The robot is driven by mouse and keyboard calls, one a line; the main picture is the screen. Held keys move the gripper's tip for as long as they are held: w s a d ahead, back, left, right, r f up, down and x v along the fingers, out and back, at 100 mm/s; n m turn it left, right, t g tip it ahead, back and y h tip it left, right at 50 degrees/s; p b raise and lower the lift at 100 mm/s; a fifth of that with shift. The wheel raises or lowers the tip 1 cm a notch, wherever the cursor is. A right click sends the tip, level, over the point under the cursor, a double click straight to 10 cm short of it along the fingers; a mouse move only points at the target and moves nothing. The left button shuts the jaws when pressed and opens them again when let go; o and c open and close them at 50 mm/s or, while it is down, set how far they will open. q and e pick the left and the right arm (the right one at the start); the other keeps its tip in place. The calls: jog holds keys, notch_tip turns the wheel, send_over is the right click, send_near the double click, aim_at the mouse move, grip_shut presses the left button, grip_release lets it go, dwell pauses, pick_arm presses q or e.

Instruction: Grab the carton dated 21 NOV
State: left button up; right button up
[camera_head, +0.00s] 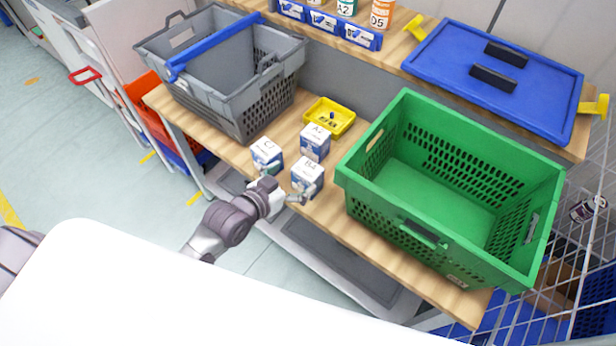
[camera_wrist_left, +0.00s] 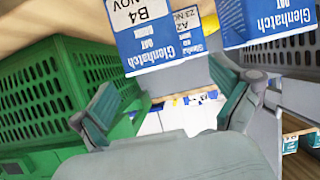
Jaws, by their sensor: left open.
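Three small blue-and-white cartons stand upright on the wooden bench. In the head view, one marked C and an unclear digit (camera_head: 267,156) is at left, A2 (camera_head: 315,143) behind, and B4 (camera_head: 308,178) at front right. In the left wrist view, B4 (camera_wrist_left: 150,47) shows "NOV", its day cut off by the frame. A2 (camera_wrist_left: 188,40) shows a partly legible date starting 23. Another Glenhatch carton (camera_wrist_left: 265,22) is at upper right, its top out of frame. My left gripper (camera_head: 282,190) is open and empty in front of the cartons; its fingers (camera_wrist_left: 172,100) show below them. My right gripper is not in view.
A green crate (camera_head: 362,200) stands right of the cartons. A grey crate with a blue handle (camera_head: 228,112) is at left, and a small yellow tray (camera_head: 343,115) behind. A raised shelf holds a blue lid (camera_head: 460,62) and blue bins (camera_head: 358,37). The bench's front edge is near the gripper.

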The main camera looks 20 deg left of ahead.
aim_at(302, 175)
pick_arm(q)
jog(key=shift+d+p+x, duration=0.15)
jog(key=shift+p+x, duration=0.05)
jog(key=shift+x, duration=1.2)
jog(key=shift+d+p+x, duration=0.15)
jog(key=shift+x, duration=1.2)
jog(key=shift+s+f, duration=0.1)
jog(key=shift+s, duration=0.05)
jog(key=shift+c, duration=0.3)
jog(key=c, duration=1.3)
jog(key=shift+c, duration=0.4)
